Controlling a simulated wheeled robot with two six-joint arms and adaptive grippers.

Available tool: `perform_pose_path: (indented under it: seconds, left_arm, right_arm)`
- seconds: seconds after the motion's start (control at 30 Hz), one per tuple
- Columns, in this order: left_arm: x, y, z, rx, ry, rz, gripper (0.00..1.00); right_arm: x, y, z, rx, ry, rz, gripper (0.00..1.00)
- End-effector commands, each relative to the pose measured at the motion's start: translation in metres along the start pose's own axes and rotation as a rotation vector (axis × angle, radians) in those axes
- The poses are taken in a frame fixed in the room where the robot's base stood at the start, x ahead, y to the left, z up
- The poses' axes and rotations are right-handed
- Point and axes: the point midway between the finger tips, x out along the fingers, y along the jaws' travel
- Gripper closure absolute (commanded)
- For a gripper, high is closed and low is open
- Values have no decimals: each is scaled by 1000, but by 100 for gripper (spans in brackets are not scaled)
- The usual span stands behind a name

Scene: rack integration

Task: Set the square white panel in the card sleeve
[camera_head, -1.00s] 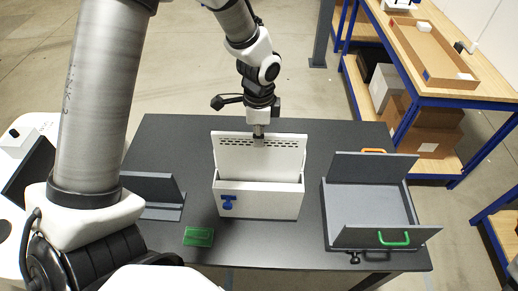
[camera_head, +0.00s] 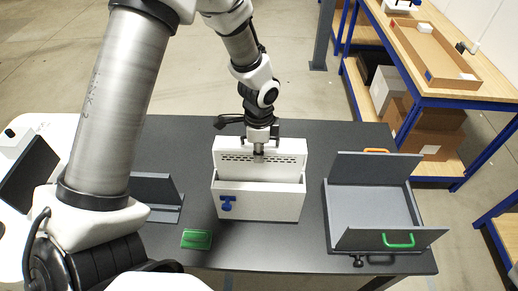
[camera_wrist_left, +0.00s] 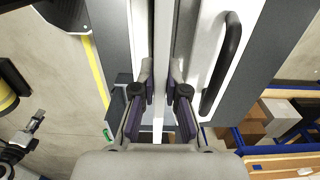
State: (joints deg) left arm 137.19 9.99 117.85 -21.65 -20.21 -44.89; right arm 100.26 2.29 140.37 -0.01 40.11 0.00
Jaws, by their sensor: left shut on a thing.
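The square white panel (camera_head: 283,164), with a row of slots near its top, stands upright inside the white box-like card sleeve (camera_head: 270,206). My left gripper (camera_head: 259,156) points down, shut on the panel's top edge near the middle. In the left wrist view, its fingers (camera_wrist_left: 168,100) close around a thin white edge. Dark and silver parts (camera_wrist_left: 25,135) at that view's lower left may be my right gripper; its jaws are unclear.
A grey open tray (camera_head: 372,207) with green and orange handles lies right of the sleeve. A green block (camera_head: 196,239) lies at the front left of the dark table (camera_head: 330,130). A grey angled bracket (camera_head: 158,196) stands at left. A wooden-topped shelf (camera_head: 480,88) stands beyond at right.

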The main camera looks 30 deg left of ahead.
Motion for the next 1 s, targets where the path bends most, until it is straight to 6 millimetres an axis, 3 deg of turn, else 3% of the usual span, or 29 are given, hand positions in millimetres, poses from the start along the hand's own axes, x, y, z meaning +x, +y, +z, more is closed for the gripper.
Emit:
perform_pose_path:
  seconds: [0.1,0.5,1.0]
  left_arm:
    - [18,0,0,-1,0,0,100]
    - [60,0,0,1,0,-1,100]
    - [65,0,0,0,1,-1,100]
  right_arm:
    - [13,0,0,0,0,0,60]
    - [39,0,0,0,0,0,60]
    - [40,0,0,0,0,0,60]
